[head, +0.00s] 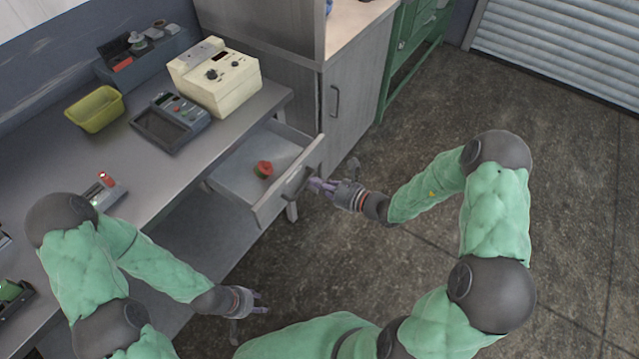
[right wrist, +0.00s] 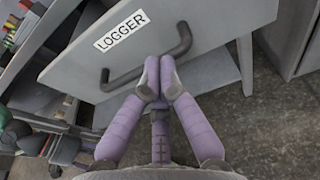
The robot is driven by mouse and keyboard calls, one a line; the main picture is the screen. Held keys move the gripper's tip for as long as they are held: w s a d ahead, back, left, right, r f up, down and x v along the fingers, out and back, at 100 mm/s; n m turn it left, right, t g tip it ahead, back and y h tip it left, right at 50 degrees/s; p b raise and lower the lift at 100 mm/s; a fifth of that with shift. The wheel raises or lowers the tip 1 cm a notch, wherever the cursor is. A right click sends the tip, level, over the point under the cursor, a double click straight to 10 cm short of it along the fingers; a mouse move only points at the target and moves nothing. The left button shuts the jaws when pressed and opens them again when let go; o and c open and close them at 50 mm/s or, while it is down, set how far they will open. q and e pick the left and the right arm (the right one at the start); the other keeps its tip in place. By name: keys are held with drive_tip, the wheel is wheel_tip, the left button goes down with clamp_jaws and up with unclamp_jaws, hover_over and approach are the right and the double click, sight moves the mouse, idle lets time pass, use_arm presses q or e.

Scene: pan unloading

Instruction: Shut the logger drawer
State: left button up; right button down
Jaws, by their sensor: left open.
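The logger drawer (head: 258,202) stands pulled out from under the grey bench in the head view. Its front, with a LOGGER label (right wrist: 121,29) and a dark bar handle (right wrist: 125,81), fills the upper part of the right wrist view. My right gripper (head: 314,184) is just in front of the drawer handle. In the right wrist view its purple fingers (right wrist: 158,78) are drawn together, tips at the handle; whether they touch it I cannot tell. My left gripper (head: 262,303) is open and empty, low in front of the bench.
A red round object (head: 263,169) lies inside the drawer. The bench (head: 150,185) holds a cream instrument (head: 217,78), a dark grey device (head: 170,122) and a yellow-green bin (head: 95,109). A grey cabinet (head: 350,105) stands right of the drawer. The floor at right is clear.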

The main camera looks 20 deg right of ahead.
drive_tip(key=b, duration=0.1)
approach(266, 153)
drive_tip(key=w+a, duration=0.1)
drive_tip(key=a, duration=0.1)
drive_tip(key=w+a+r, duration=0.1)
drive_tip(key=a, duration=0.1)
drive_tip(key=w+a+r, duration=0.1)
drive_tip(key=a, duration=0.1)
drive_tip(key=shift+w+a, duration=0.15)
use_arm(q)
drive_tip(key=shift+s+f, duration=0.1)
drive_tip(key=shift+f, duration=0.6)
use_arm(e)
drive_tip(key=shift+w+r, duration=0.1)
drive_tip(key=shift+r, duration=0.15)
drive_tip(key=shift+w, duration=0.1)
